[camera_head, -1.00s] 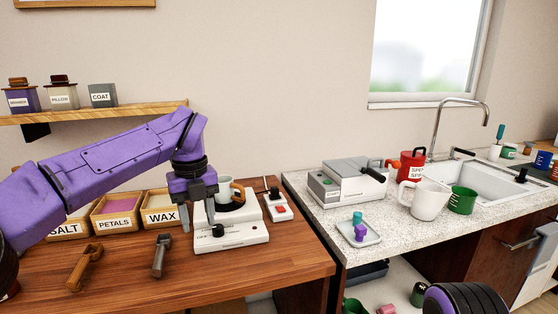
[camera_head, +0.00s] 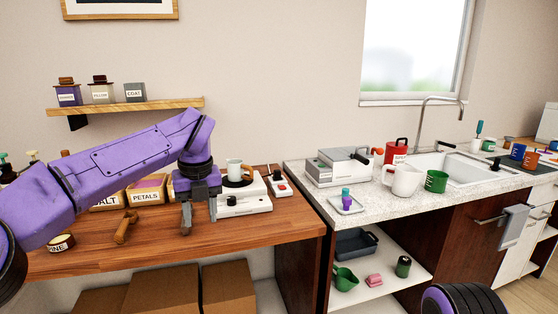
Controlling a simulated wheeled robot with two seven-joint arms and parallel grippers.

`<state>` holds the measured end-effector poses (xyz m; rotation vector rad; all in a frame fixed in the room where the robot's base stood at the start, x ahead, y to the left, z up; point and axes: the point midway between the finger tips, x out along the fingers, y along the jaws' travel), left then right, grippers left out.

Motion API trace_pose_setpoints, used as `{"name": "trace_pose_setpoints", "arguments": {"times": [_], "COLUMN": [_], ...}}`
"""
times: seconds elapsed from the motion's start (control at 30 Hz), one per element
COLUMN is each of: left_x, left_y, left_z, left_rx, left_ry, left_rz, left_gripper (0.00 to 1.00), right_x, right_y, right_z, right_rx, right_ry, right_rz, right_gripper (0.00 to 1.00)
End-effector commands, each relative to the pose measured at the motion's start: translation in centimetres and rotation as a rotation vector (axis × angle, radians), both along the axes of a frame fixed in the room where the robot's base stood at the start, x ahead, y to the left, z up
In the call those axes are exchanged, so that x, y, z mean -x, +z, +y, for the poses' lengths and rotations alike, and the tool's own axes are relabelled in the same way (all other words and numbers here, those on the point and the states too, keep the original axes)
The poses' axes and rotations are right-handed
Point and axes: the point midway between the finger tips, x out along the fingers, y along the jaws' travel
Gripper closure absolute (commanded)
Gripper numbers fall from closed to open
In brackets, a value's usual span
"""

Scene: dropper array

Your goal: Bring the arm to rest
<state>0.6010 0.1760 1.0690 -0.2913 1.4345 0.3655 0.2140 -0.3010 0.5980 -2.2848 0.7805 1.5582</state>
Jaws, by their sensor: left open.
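My left gripper (camera_head: 199,208), on the purple arm, hangs with its fingers down above the wooden table (camera_head: 240,242). It is open. My right gripper is out of view; only a dark rounded part of me shows at the bottom right.
Left of the gripper are labelled bins such as PETALS (camera_head: 145,197) and a brown wooden tool (camera_head: 125,228). A shelf (camera_head: 150,105) with jars is above. The speckled counter (camera_head: 320,200) with a grey appliance (camera_head: 338,170) is at right. The table's front is mostly clear.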

Motion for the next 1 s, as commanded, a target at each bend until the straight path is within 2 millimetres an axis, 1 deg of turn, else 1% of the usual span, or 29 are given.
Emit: {"name": "trace_pose_setpoints", "arguments": {"times": [0.17,0.23,0.27,0.37,0.47,0.5,0.57,0.6,0.63,0.67,0.7,0.77,0.8,0.87,0.9,0.97,1.0], "left_x": [-1.4,-1.9,-2.2,-2.9,-3.3,-3.2,-2.8,-2.3,-1.7,-0.9,0.5,3.5,5.8,9.8,12.7,17.3,20.6], "left_y": [-2.1,-3.3,-4.0,-7.0,-10.9,-12.8,-16.0,-18.4,-20.2,-22.3,-25.2,-29.7,-32.5,-36.3,-38.6,-41.4,-42.9], "left_z": [1.7,2.4,2.7,3.7,4.5,4.6,4.7,4.7,4.7,4.6,4.5,4.4,4.5,4.8,5.1,5.8,6.4], "left_rx": [-0.198,-0.304,-0.357,-0.554,-0.766,-0.849,-0.966,-1.036,-1.085,-1.127,-1.173,-1.214,-1.221,-1.202,-1.172,-1.103,-1.043], "left_ry": [-0.133,-0.207,-0.246,-0.408,-0.625,-0.729,-0.900,-1.026,-1.129,-1.238,-1.393,-1.637,-1.795,-2.020,-2.158,-2.352,-2.471], "left_rz": [-0.077,-0.103,-0.109,-0.122,-0.108,-0.094,-0.065,-0.040,-0.018,0.006,0.038,0.094,0.130,0.179,0.208,0.249,0.277], "left_gripper": [0.54,0.54,0.54,0.54,0.54,0.54,0.54,0.54,0.54,0.54,0.54,0.54,0.54,0.54,0.54,0.54,0.54], "right_x": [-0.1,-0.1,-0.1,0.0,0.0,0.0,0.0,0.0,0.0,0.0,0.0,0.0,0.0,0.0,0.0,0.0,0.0], "right_y": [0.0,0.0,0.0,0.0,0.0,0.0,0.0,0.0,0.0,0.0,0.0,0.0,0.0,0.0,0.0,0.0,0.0], "right_z": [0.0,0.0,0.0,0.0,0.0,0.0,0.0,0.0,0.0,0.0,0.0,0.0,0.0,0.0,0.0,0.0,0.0], "right_rx": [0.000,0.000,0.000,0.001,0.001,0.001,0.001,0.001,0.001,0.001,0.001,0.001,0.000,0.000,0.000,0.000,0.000], "right_ry": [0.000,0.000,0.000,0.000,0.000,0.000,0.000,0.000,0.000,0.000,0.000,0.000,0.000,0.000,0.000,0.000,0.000], "right_rz": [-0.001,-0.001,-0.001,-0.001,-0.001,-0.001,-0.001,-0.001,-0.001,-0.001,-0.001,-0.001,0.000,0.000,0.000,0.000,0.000], "right_gripper": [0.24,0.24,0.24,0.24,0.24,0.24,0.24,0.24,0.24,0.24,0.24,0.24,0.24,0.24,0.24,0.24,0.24]}}
